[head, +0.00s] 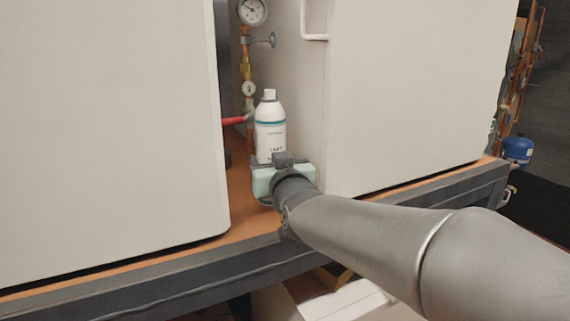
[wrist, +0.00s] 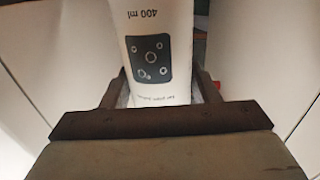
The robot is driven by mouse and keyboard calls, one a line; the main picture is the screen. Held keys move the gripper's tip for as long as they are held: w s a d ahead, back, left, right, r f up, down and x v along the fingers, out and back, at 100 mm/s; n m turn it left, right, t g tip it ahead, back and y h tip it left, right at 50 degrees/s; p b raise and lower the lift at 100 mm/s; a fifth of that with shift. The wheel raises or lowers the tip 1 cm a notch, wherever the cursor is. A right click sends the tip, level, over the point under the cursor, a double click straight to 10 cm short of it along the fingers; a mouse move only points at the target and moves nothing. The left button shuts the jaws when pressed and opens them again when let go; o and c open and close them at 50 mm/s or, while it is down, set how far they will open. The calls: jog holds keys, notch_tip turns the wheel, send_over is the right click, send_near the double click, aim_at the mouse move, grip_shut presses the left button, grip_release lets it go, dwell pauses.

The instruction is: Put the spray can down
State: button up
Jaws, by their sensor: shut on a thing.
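The spray can (head: 270,132) is white with a teal band and a white cap. It stands upright between the two white cabinets, over the wooden bench top. My gripper (head: 270,162) is shut on its lower part. In the wrist view the can (wrist: 152,55) shows a dark label panel and "400 ml" upside down, with the gripper's fingers (wrist: 160,92) on either side of it. The gripper body hides the can's base in the head view, so I cannot tell whether it touches the bench.
A left white cabinet (head: 100,130) and a right white cabinet (head: 410,90) flank the narrow gap. Behind the can are copper pipes with a gauge (head: 252,11) and a red valve handle (head: 233,121). The orange-brown bench top (head: 252,222) has a dark metal front edge (head: 140,284).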

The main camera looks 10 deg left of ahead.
jog(key=shift+f, duration=0.25)
jog(key=shift+f, duration=0.15)
jog(key=o, duration=1.2)
jog(key=shift+o, duration=0.2)
jog(key=shift+r, duration=0.25)
jog(key=b+v, duration=0.3)
jog(key=v, duration=0.9)
jog(key=shift+f, duration=0.25)
